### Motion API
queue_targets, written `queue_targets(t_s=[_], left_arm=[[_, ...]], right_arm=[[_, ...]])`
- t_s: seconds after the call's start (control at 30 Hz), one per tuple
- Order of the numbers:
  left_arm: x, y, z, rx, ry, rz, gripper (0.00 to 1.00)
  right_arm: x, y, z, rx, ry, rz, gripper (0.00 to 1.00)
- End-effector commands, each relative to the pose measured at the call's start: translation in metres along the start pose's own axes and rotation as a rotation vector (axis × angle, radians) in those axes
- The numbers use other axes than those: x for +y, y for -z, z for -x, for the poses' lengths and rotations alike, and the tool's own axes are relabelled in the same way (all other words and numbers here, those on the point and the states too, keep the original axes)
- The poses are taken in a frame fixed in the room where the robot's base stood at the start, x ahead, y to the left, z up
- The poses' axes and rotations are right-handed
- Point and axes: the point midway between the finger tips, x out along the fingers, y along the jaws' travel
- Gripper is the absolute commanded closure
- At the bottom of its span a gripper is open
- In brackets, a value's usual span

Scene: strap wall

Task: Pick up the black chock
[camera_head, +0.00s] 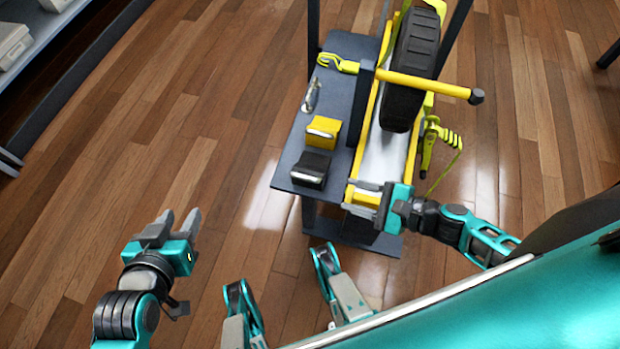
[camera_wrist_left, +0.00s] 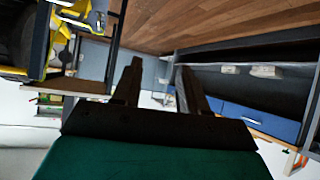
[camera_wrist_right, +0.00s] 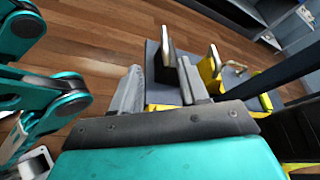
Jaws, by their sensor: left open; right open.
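The black chock (camera_head: 311,169) sits at the near left corner of the grey shelf (camera_head: 285,180) in the head view, beside the yellow chock (camera_head: 323,132). My right gripper (camera_head: 357,196) is open just right of and nearer than the black chock, over the near end of the yellow frame. In the right wrist view the black chock (camera_wrist_right: 166,66) appears ahead, between the directions of the two spread fingers and apart from them. My left gripper (camera_head: 180,220) is open and empty over the floor, left of the shelf.
A black tyre (camera_head: 411,65) stands in the yellow frame, with a yellow bar (camera_head: 425,84) crossing near it. A yellow hook (camera_head: 337,63) and a silver metal piece (camera_head: 311,95) lie on the shelf. Dark uprights rise near the tyre. Floor on the left is clear.

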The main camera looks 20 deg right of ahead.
Motion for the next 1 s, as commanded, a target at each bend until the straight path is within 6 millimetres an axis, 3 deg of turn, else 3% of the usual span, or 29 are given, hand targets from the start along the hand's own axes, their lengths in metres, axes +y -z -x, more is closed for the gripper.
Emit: queue_targets(t_s=[0.17, 0.4, 0.67, 1.0], left_arm=[[0.001, -0.005, -0.003, -0.004, -0.004, 0.000, 0.57], [0.003, -0.009, -0.006, -0.004, -0.010, 0.000, 0.57], [0.004, -0.006, -0.008, 0.003, -0.014, -0.002, 0.57], [0.006, -0.014, -0.014, -0.005, -0.020, -0.002, 0.57]], right_arm=[[-0.003, 0.004, -0.018, -0.007, 0.015, -0.038, 0.56], [-0.004, 0.003, -0.062, -0.008, 0.015, -0.037, 0.56], [-0.004, 0.003, -0.082, -0.006, 0.014, -0.035, 0.56], [-0.006, 0.002, -0.125, -0.006, 0.014, -0.035, 0.56]])
